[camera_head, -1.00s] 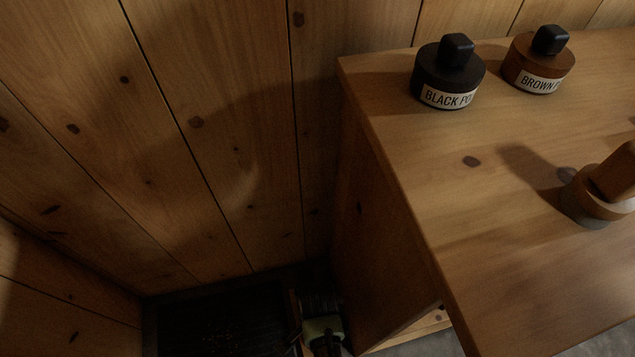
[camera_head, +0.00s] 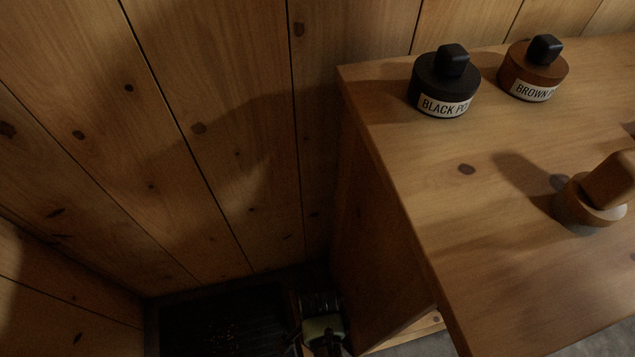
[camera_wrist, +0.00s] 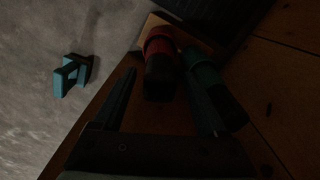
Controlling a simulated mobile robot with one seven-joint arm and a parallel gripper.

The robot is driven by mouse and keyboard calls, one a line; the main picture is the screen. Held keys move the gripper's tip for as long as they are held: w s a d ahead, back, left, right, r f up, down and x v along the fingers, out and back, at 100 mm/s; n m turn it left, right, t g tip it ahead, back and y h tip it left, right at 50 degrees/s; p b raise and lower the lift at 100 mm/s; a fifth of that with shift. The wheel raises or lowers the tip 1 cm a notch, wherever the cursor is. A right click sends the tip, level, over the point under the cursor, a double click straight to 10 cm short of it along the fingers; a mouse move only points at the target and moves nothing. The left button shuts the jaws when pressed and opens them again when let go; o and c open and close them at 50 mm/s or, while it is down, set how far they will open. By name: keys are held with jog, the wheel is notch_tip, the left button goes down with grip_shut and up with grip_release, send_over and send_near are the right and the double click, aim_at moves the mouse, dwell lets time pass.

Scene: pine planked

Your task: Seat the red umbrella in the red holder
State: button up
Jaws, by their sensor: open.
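My gripper (camera_wrist: 160,74) is open in the dim wrist view, its two dark fingers apart. A red, dark-ended cylinder (camera_wrist: 159,44) shows between the fingers in the picture; I cannot tell how deep it lies between them, or whether it is the red umbrella, the red holder or both together. I see no contact with the fingers. A dark teal cylinder (camera_wrist: 205,78) is just right of it, close to the right finger. In the head view, the low corner by the cabinet is too dark to make out the red thing.
A black grooved tray (camera_head: 222,322) lies low beside the wooden cabinet (camera_head: 470,215). A black pot (camera_head: 444,82), a brown pot (camera_head: 533,70) and a wooden object (camera_head: 592,198) stand on the cabinet. A teal object (camera_wrist: 70,75) lies on the grey floor. Plank walls close the corner.

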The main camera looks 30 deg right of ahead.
notch_tip(320, 180, up, 10)
jog(key=p, duration=0.4)
dwell(0.3)
